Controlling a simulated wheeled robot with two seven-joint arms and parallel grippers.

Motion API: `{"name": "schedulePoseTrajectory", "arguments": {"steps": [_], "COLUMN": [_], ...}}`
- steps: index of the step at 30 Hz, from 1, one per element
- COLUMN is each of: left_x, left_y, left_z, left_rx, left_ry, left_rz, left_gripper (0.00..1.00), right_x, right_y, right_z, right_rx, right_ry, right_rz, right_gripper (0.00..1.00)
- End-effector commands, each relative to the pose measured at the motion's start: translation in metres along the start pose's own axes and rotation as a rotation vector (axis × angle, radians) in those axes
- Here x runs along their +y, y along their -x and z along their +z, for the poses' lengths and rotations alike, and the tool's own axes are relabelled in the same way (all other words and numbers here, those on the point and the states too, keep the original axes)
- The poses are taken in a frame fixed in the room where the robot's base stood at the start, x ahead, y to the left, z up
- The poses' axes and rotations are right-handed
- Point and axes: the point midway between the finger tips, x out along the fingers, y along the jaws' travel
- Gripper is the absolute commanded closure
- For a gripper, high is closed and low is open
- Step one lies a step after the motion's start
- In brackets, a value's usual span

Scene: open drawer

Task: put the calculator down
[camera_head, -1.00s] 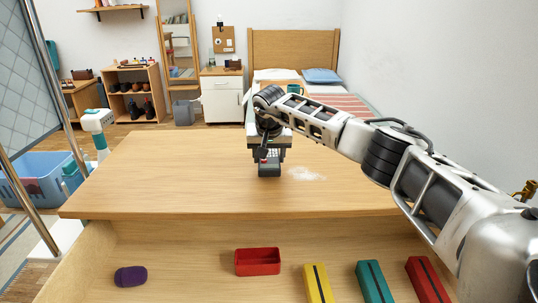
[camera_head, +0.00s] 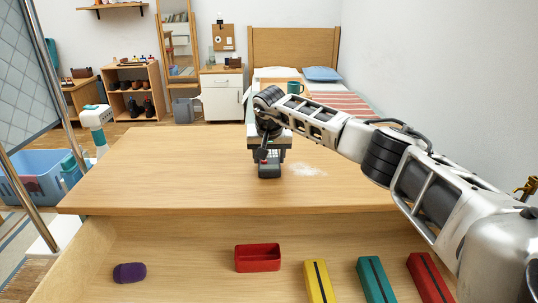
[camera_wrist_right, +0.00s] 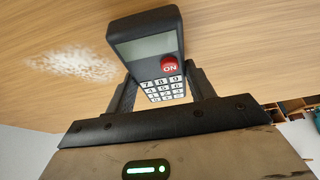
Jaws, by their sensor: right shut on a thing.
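The dark calculator (camera_head: 270,170) has a grey screen, white number keys and a red ON button. It is at the middle of the wooden table top (camera_head: 180,165). My right gripper (camera_head: 268,155) is shut on it from above, and the right wrist view shows the calculator (camera_wrist_right: 148,38) between the two fingers of the gripper (camera_wrist_right: 163,88). The screen end sticks out past the fingers. I cannot tell whether its lower end touches the table. My left gripper is out of view.
A white powdery patch (camera_head: 307,170) lies on the table right of the calculator. The open drawer (camera_head: 190,240) in front holds a purple object (camera_head: 130,272), a red tray (camera_head: 257,247) and yellow, teal and red boxes (camera_head: 429,278). The table's left side is clear.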

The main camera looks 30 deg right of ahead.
Motion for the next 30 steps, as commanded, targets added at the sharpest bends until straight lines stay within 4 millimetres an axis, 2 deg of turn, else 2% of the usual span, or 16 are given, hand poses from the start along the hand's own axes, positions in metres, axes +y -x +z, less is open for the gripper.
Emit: {"name": "schedulePoseTrajectory", "arguments": {"steps": [7, 8, 10, 21, 26, 30], "left_x": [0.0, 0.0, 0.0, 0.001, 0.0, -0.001], "left_y": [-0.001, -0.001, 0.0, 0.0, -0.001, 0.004], "left_z": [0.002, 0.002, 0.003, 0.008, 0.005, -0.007], "left_rx": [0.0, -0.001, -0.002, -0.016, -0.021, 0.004], "left_ry": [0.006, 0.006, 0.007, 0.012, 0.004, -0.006], "left_rz": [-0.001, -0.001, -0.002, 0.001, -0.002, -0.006], "left_gripper": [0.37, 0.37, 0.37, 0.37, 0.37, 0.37], "right_x": [0.0, 0.0, 0.0, 0.0, 0.0, 0.0], "right_y": [-0.005, -0.005, -0.004, -0.005, 0.022, 0.056], "right_z": [0.002, 0.002, 0.002, 0.002, 0.0, 0.0], "right_rx": [0.0, 0.001, 0.001, 0.0, 0.004, 0.005], "right_ry": [0.0, 0.0, 0.0, 0.0, 0.002, 0.001], "right_rz": [0.0, -0.001, -0.001, 0.0, -0.001, -0.002], "right_gripper": [0.76, 0.41, 0.21, 0.21, 0.21, 0.21]}}
